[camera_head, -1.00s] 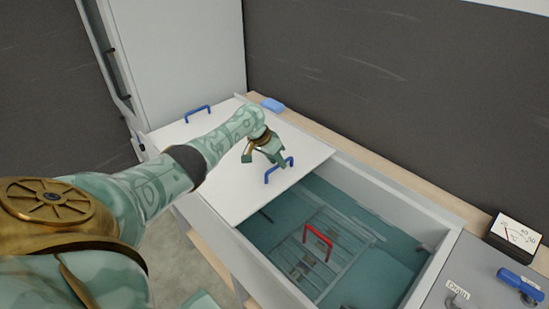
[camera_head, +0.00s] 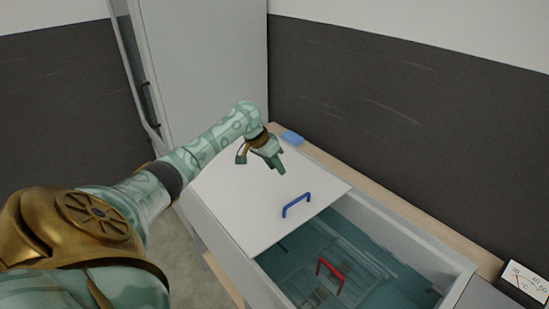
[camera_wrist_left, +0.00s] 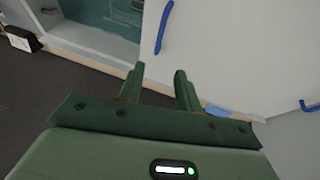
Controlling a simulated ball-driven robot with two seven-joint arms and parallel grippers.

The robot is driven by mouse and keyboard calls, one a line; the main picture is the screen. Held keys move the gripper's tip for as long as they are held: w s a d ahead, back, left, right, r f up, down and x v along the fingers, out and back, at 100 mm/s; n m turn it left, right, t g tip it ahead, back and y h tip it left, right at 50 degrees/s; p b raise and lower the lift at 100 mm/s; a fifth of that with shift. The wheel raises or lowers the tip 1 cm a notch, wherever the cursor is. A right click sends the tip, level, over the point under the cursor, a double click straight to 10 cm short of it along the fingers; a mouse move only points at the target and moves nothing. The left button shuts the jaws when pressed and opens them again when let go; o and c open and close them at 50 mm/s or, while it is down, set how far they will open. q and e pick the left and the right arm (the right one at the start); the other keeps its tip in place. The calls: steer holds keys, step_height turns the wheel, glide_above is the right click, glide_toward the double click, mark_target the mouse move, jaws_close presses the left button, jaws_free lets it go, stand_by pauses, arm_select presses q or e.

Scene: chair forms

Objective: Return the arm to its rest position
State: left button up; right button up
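My left arm reaches in from the left over a white lid panel (camera_head: 240,220) on a basin. My left gripper (camera_head: 260,164) is open and empty, above the panel and apart from its blue handle (camera_head: 297,204). In the left wrist view the two green fingers (camera_wrist_left: 160,76) stand apart with nothing between them, and the blue handle (camera_wrist_left: 163,28) shows beyond them. My right arm and gripper are not in view.
The basin's open part holds teal liquid, a rack and a red handle (camera_head: 330,274). A blue block (camera_head: 292,137) lies on the wooden ledge by the dark wall. A dial gauge (camera_head: 526,281) stands at the right. A tall white cabinet (camera_head: 215,70) stands behind my arm.

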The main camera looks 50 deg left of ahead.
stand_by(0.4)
arm_select(q)
steer(key=s+d+f+m+y, duration=0.1)
steer(key=s+d+f+m, duration=0.2)
steer(key=s+d+f, duration=0.35)
steer(key=s+d+f+m+y, duration=0.2)
steer(key=s+d+f+m, duration=0.2)
steer(key=d+f, duration=0.55)
steer(key=s+d+r+t+y, duration=0.1)
steer(key=s+d+r+y, duration=0.15)
steer(key=s+r, duration=0.4)
steer(key=s+d+r+t+y, duration=0.1)
steer(key=s+d+r+t, duration=0.15)
steer(key=s+r, duration=0.4)
steer(key=s+d+f+g+h+b, duration=0.1)
steer(key=s+d+f+b, duration=0.1)
steer(key=f, duration=0.8)
steer(key=s+d+f+g+h+b, duration=0.1)
steer(key=s+f+g, duration=0.1)
steer(key=f, duration=0.9)
steer(key=s+d+f+g+h+b, duration=0.1)
steer(key=s+d+f+b, duration=0.1)
steer(key=f, duration=0.8)
steer(key=s+f+n+g+h+b, duration=0.1)
steer(key=s+f+n+g+b, duration=0.2)
steer(key=s+f, duration=1.7)
steer(key=shift+f+n+b, duration=0.3)
steer(key=shift+n+b, duration=0.1)
steer(key=shift+n, duration=0.1)
